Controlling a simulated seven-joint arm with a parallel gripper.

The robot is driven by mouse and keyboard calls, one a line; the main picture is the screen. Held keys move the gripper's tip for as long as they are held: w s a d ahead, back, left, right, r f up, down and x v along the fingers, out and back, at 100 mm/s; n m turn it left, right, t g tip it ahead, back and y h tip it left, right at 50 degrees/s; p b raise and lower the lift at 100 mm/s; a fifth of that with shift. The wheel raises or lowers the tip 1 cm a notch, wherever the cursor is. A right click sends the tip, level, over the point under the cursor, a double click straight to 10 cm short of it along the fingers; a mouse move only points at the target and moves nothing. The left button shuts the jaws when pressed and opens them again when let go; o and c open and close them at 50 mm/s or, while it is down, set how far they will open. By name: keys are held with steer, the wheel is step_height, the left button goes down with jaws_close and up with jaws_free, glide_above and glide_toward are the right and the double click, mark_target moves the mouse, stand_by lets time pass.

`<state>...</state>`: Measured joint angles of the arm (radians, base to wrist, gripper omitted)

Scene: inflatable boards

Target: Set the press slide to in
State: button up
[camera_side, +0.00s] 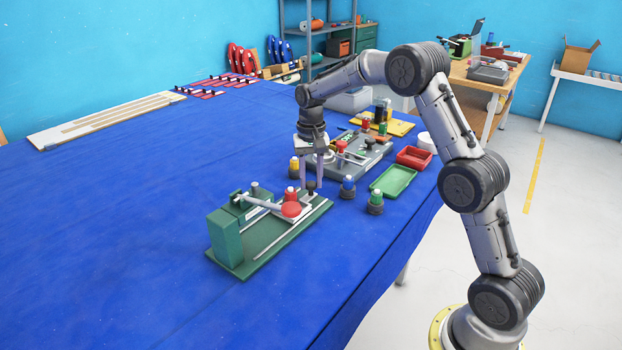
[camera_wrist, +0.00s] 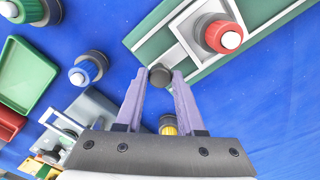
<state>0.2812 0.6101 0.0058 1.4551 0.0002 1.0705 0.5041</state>
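The green press fixture (camera_side: 268,250) stands on the blue table, with a tall green block at its near left end and a pale lever with a red pad over it. Its base also shows in the wrist view (camera_wrist: 154,46), with a pale square carriage (camera_wrist: 186,34) holding a red-capped part (camera_wrist: 222,36). A small dark round knob (camera_wrist: 160,76) is at the fixture's near edge in the wrist view. My gripper (camera_side: 311,181) points down at the fixture's far end. Its fingers look apart, with the knob between or just beyond their tips; contact is not clear.
Blue-capped (camera_side: 348,187), green-capped (camera_side: 376,202) and yellow-capped (camera_side: 294,168) parts stand close by. A grey fixture (camera_side: 322,170), green tray (camera_side: 394,180) and red bin (camera_side: 414,157) lie behind or to the right. The table's left is largely clear.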

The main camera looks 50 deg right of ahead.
jaws_close()
stand_by(1.0)
steer(key=shift+a, duration=0.1)
